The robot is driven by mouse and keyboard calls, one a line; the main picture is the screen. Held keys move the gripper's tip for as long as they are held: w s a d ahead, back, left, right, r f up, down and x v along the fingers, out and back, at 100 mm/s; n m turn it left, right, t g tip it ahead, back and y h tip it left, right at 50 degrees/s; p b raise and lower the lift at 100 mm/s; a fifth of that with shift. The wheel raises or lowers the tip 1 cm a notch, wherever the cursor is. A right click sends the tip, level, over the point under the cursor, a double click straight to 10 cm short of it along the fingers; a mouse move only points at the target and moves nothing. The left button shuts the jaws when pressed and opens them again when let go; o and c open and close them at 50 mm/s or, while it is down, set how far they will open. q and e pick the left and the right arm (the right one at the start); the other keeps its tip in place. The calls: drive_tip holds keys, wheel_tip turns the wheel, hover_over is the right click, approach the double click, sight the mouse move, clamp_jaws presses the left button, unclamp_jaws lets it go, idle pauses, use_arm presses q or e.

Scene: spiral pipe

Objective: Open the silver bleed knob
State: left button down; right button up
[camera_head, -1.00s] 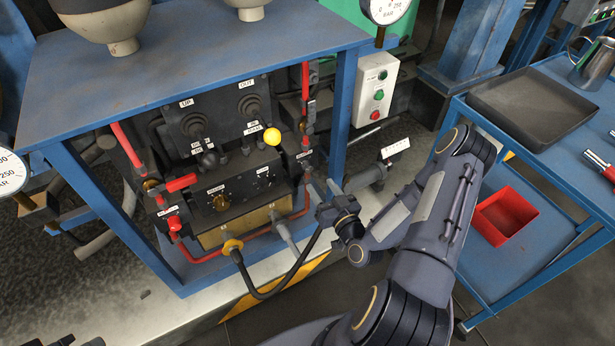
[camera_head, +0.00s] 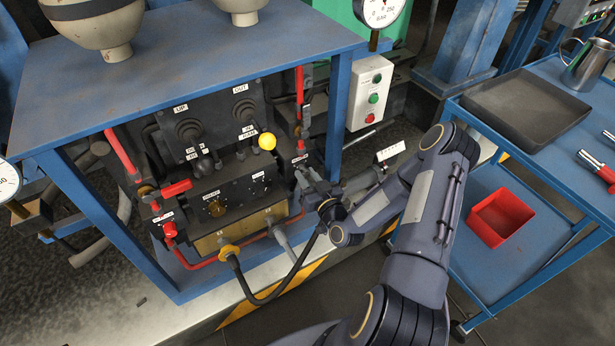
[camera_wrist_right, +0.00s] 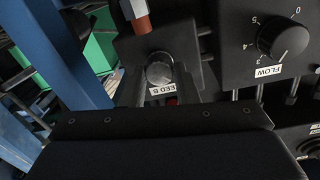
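The silver bleed knob (camera_wrist_right: 160,68) shows in the right wrist view as a small round metal cap on a dark block, above a partly hidden white label (camera_wrist_right: 168,88). My right gripper (camera_head: 308,176) is at the lower right front of the hydraulic panel, close below the bleed label in the head view. In the head view the knob cannot be made out behind the gripper. My left gripper is out of view.
A black FLOW dial (camera_wrist_right: 284,38) sits right of the knob. A red pipe fitting (camera_wrist_right: 142,24) is above it. The blue frame post (camera_head: 339,115) stands close to the right of my gripper. A black hose (camera_head: 262,300) hangs below.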

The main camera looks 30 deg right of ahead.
drive_tip(key=c, duration=0.3)
drive_tip(key=m+b, duration=0.2)
drive_tip(key=m, duration=0.1)
drive_tip(key=shift+f+m, duration=0.15)
drive_tip(key=shift+m, duration=0.25)
drive_tip(key=m+b, duration=0.2)
drive_tip(key=m, duration=0.2)
drive_tip(key=shift+d, duration=0.1)
drive_tip(key=m+b, duration=0.1)
drive_tip(key=m, duration=0.3)
drive_tip(key=shift+m, duration=0.4)
drive_tip(key=shift+m+g+y+b, duration=0.3)
drive_tip(key=shift+m+b, duration=0.25)
drive_tip(key=shift+m, duration=1.95)
